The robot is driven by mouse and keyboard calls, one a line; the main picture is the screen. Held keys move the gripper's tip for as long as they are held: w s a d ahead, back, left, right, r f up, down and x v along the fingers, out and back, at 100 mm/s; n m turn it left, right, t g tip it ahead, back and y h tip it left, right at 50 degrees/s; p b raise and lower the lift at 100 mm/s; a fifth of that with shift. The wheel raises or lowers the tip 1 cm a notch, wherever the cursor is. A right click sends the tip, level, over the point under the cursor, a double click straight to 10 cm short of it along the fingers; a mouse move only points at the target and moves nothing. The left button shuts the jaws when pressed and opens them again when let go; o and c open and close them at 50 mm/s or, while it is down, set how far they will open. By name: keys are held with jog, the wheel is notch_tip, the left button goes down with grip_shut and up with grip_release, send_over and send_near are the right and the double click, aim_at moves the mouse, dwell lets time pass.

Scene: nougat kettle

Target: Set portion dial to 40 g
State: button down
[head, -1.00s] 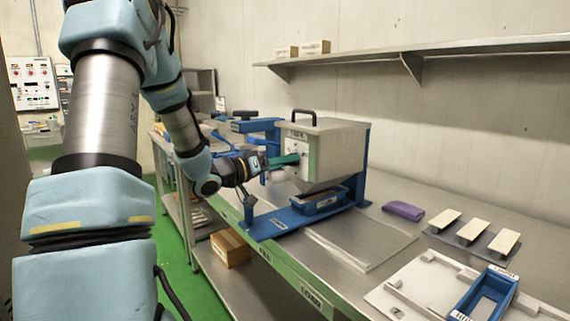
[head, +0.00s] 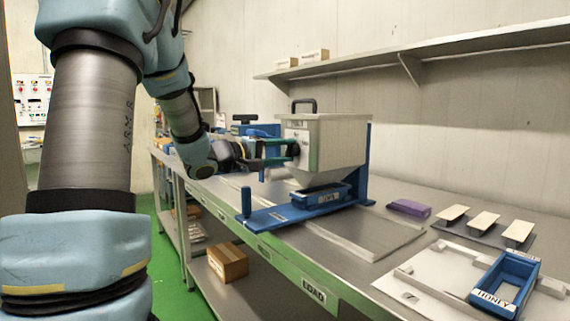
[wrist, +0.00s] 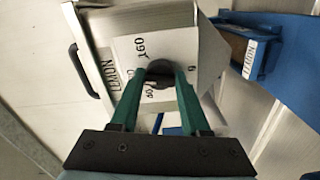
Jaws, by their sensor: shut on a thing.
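The portion dial is a dark round knob (wrist: 160,68) on the white front plate (wrist: 135,50) of the hopper. The pointer's setting cannot be read. My gripper (head: 291,150) reaches the hopper's front from the left. In the wrist view, its green fingers (wrist: 158,76) are shut on the knob, one on each side.
A blue tray (head: 321,196) sits under the hopper. A purple cloth-like item (head: 408,208), several pale blocks (head: 484,222) and a blue HONEY frame (head: 500,296) lie to the right on the steel bench. A shelf (head: 450,57) runs along the wall above.

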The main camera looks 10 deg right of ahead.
jog(key=n+b, duration=0.2)
jog(key=n, duration=0.1)
jog(key=shift+f+n, duration=0.15)
jog(key=shift+n, duration=0.25)
jog(key=n+b, duration=0.1)
jog(key=n, duration=0.2)
jog(key=shift+n, duration=3.7)
jog(key=shift+p, duration=0.3)
jog(key=shift+c, duration=1.9)
grip_release()
jog(key=shift+a, duration=0.1)
jog(key=b+v, duration=0.1)
jog(key=v, duration=0.9)
jog(key=shift+s+a, duration=0.2)
jog(key=shift+a, duration=0.05)
